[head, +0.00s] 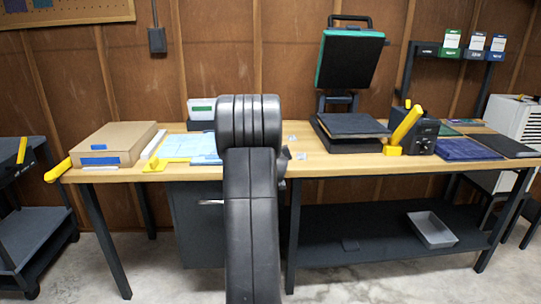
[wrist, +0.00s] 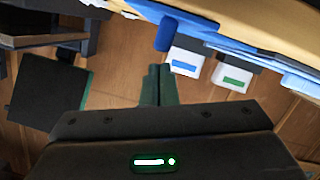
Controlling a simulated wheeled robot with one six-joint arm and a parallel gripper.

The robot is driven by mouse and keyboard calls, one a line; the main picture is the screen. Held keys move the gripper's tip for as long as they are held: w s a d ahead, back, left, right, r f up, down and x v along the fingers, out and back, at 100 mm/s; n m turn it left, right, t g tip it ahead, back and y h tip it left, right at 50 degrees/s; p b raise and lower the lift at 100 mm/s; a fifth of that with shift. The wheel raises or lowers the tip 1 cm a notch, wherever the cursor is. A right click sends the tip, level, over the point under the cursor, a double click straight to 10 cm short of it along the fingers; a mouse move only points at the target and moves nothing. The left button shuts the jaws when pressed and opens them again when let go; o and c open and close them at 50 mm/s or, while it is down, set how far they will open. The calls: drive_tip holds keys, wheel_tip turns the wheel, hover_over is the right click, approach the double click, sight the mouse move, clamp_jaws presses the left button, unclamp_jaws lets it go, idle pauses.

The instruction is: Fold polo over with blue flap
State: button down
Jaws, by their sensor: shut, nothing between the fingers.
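In the head view a light blue flat item (head: 186,146) lies on the table left of my raised arm. I cannot tell whether it is the polo, the flap or both. In the wrist view, which looks upside down, a blue flat strip (wrist: 195,27) with a blue tab (wrist: 165,34) runs along the top, and a light blue sheet (wrist: 300,72) shows at the right edge. My gripper (wrist: 160,72) is shut and empty, its dark fingers apart from the blue items in the picture. In the head view my arm hides the gripper and part of the table.
White boxes with blue (wrist: 185,60) and green (wrist: 232,77) labels stand near the blue strip. A grey tray (head: 432,230) sits below.

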drive_tip(key=shift+d+f+b, duration=0.2)
drive_tip(key=shift+f+b, duration=0.1)
drive_tip(key=shift+f, duration=0.2)
idle(0.3)
drive_tip(key=r, duration=0.1)
drive_tip(key=r+p, duration=0.1)
drive_tip(key=r, duration=0.1)
drive_tip(key=r+p, duration=0.1)
drive_tip(key=shift+s+a+r, duration=0.1)
drive_tip(key=shift+s+r, duration=0.15)
drive_tip(key=shift+r, duration=0.05)
drive_tip(key=v, duration=0.9)
drive_tip(key=shift+s+d, duration=0.25)
drive_tip(key=shift+d, duration=0.15)
